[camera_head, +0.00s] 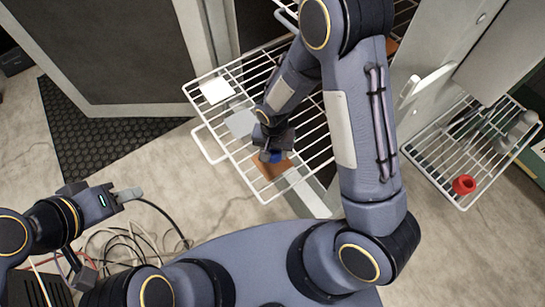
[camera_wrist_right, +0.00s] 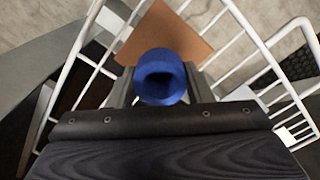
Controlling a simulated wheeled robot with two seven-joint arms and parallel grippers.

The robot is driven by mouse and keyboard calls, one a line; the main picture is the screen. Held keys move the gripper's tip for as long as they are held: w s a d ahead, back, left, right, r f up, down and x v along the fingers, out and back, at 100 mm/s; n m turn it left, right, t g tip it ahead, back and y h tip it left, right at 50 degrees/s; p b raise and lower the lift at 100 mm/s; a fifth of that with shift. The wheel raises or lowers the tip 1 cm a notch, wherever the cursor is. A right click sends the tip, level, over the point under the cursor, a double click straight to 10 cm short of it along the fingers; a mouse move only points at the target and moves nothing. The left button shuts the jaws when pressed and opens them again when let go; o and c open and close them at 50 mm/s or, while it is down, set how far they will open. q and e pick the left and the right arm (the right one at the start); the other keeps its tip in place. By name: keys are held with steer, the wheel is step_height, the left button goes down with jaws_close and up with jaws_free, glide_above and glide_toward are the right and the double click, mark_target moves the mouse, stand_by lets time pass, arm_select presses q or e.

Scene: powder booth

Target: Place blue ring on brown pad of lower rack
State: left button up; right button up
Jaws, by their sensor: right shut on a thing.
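The blue ring (camera_wrist_right: 161,78) is held between the fingers of my right gripper (camera_wrist_right: 160,88), which is shut on it. In the head view the blue ring (camera_head: 271,156) shows just below my right gripper (camera_head: 272,150), over the lower rack (camera_head: 211,147). The brown pad (camera_head: 272,168) lies on the rack's near end. In the right wrist view the brown pad (camera_wrist_right: 165,32) is just beyond the ring and partly hidden by it. I cannot tell the gap between ring and pad. My left gripper (camera_head: 132,194) is at the lower left, away from the rack; its finger opening is unclear.
A white pad (camera_head: 216,90) and a grey pad (camera_head: 240,123) lie farther along the same rack. A second wire rack (camera_head: 425,155) at right holds a red ring (camera_head: 464,184) and grey items. Cables (camera_head: 125,246) lie on the floor near my left arm.

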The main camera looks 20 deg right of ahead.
mark_target(272, 157)
steer(key=shift+w+a+f+b, duration=0.15)
steer(key=shift+f+b, duration=0.7)
steer(key=shift+f, duration=0.95)
steer(key=shift+f, duration=0.15)
steer(key=o, duration=1)
steer(key=shift+o, duration=0.2)
steer(key=shift+r, duration=0.35)
step_height(272, 157, up, 12)
steer(key=p, duration=0.1)
steer(key=shift+f, duration=0.15)
